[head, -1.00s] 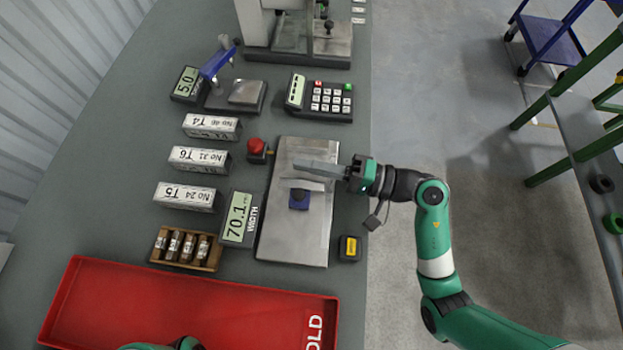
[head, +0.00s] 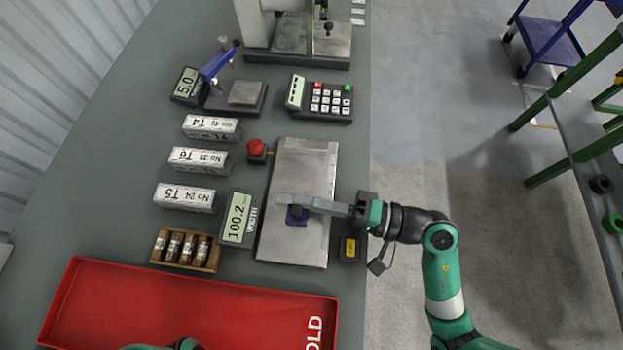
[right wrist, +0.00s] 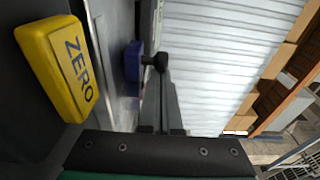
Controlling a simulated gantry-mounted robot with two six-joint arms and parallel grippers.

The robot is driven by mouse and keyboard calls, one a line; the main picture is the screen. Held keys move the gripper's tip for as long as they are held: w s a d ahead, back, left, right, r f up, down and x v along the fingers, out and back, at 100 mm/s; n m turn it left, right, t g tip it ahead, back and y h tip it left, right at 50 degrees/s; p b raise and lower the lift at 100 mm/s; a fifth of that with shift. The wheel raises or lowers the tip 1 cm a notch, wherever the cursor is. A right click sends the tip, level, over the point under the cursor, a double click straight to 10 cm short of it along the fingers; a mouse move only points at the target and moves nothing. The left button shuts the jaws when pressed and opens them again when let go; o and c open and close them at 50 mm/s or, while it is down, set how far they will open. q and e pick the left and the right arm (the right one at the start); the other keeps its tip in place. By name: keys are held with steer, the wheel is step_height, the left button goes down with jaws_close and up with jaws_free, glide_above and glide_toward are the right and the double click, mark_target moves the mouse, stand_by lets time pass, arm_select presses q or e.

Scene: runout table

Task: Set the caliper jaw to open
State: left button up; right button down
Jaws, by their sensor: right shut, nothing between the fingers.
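The caliper jaw appears to be the blue block (head: 297,219) with a black knob (right wrist: 155,61), on the grey metal plate (head: 308,165). The block also shows in the right wrist view (right wrist: 133,62). The width display (head: 238,218) left of the plate reads 100.2. My right gripper (head: 284,199) is shut and empty, reaching in from the right just beyond the block and partly covering the knob. In the right wrist view its fingers (right wrist: 160,92) line up with the knob; I cannot tell whether they touch it. My left gripper is out of view.
A yellow ZERO button (right wrist: 62,68) sits beside the plate, under my right wrist in the head view (head: 350,247). A red button (head: 256,147) stands at the plate's left. A red tray (head: 190,310), labelled boxes (head: 199,160) and a keypad (head: 325,100) lie around it.

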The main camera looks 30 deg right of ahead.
stand_by(0.5)
steer(key=shift+s+d, duration=0.2)
steer(key=v, duration=1.1)
